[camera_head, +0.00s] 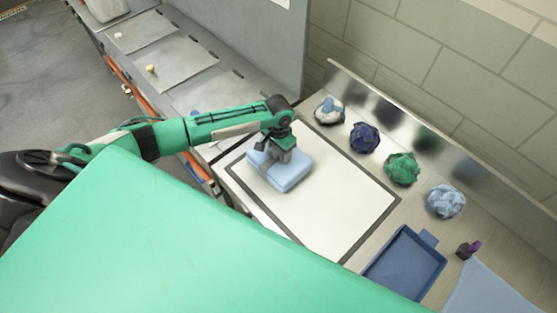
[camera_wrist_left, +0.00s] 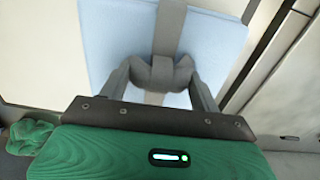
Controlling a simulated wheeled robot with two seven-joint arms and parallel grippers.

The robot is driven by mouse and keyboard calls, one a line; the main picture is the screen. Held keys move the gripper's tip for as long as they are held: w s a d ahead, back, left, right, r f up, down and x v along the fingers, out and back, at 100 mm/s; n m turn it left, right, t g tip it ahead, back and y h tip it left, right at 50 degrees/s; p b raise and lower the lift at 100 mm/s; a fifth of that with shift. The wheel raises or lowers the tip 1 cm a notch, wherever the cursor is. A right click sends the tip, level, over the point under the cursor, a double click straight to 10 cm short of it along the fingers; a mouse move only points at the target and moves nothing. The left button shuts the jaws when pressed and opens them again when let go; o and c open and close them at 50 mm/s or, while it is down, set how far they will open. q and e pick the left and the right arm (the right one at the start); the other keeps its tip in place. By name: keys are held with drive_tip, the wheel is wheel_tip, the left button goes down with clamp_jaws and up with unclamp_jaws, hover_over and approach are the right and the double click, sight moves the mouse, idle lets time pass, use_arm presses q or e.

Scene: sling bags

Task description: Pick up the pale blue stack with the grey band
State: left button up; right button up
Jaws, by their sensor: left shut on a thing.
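The pale blue stack (camera_head: 285,175) is over the upper left part of the white, dark-edged mat (camera_head: 330,208). In the left wrist view the stack (camera_wrist_left: 120,40) fills the upper middle, with a grey band (camera_wrist_left: 169,30) running across it. My left gripper (camera_head: 279,152) is above the stack. In the left wrist view its two fingers (camera_wrist_left: 160,78) close on a bunched part of the grey band. I cannot tell whether the stack touches the mat. My right gripper is not in view.
Several crumpled cloth bundles lie in a row along the back wall: white-blue (camera_head: 329,110), dark blue (camera_head: 364,138), green (camera_head: 403,168) and pale blue (camera_head: 446,202). A blue tray (camera_head: 405,264) and a small dark object with a purple top (camera_head: 468,249) are at the lower right. The mat's right part is clear.

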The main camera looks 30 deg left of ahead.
use_arm(q)
clamp_jaws()
drive_tip(key=shift+w+r, duration=0.1)
drive_tip(key=shift+r, duration=0.1)
